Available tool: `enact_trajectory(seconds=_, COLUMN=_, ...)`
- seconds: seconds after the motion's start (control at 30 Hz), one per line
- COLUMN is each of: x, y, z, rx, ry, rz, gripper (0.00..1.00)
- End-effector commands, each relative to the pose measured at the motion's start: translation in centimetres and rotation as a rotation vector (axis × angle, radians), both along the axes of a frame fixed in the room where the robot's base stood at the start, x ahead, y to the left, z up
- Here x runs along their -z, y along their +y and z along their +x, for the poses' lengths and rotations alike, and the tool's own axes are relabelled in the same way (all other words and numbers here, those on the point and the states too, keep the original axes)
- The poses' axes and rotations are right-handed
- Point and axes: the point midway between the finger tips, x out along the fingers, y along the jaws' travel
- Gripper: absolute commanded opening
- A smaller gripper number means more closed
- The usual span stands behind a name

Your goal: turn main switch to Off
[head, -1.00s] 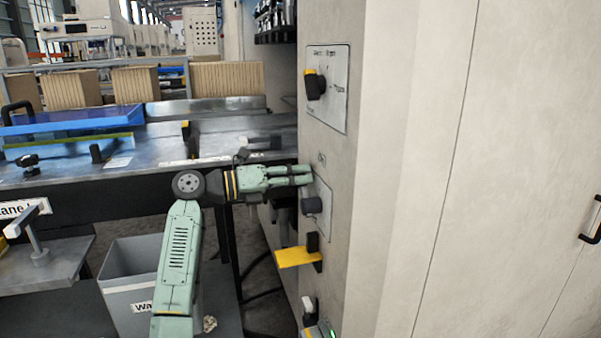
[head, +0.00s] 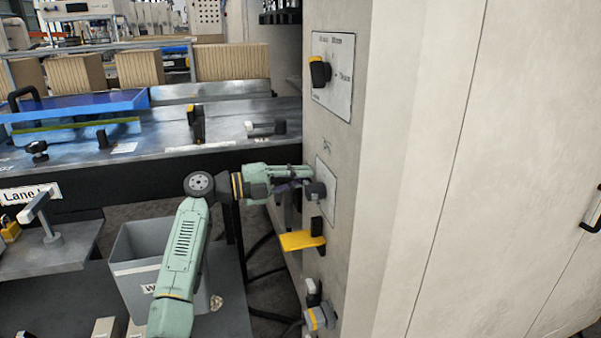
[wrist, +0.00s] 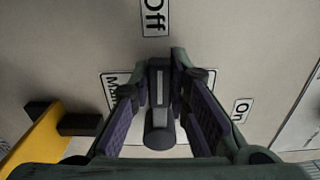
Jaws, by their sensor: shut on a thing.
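The main switch (head: 316,191) is a dark knob on a small light plate on the cabinet's narrow grey side. In the wrist view the knob (wrist: 159,138) is a dark bar with a pale stripe, lying up-and-down in the picture. Its far end lies toward the "Off" label (wrist: 152,17) at the top. The "On" label (wrist: 240,110) is at the right, and the plate's "Main" lettering is partly covered. My gripper (wrist: 160,82) is shut on the knob, with one purple-padded finger on each side. In the head view my gripper (head: 305,184) reaches it from the left.
A yellow lever (head: 300,241) on a black mount sticks out just below the switch. A selector switch (head: 320,72) sits on a panel above, and another device (head: 318,317) is below. A grey bin (head: 135,268) stands beneath my arm. A metal bench (head: 230,123) is behind it.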

Motion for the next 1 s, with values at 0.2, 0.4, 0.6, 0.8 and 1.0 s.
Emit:
enact_trajectory(seconds=0.2, x=0.28, y=0.09, z=0.05, rx=-0.003, ry=0.043, rz=-0.015, gripper=0.00)
enact_trajectory(seconds=0.4, x=0.40, y=0.06, z=0.04, rx=-0.002, ry=0.054, rz=-0.019, gripper=0.00)
enact_trajectory(seconds=0.6, x=0.45, y=0.06, z=0.03, rx=-0.001, ry=0.054, rz=-0.019, gripper=0.00)
enact_trajectory(seconds=0.8, x=0.46, y=0.05, z=0.02, rx=-0.001, ry=0.053, rz=-0.017, gripper=0.26)
enact_trajectory(seconds=1.0, x=0.40, y=0.02, z=0.01, rx=0.000, ry=0.051, rz=-0.017, gripper=0.37)
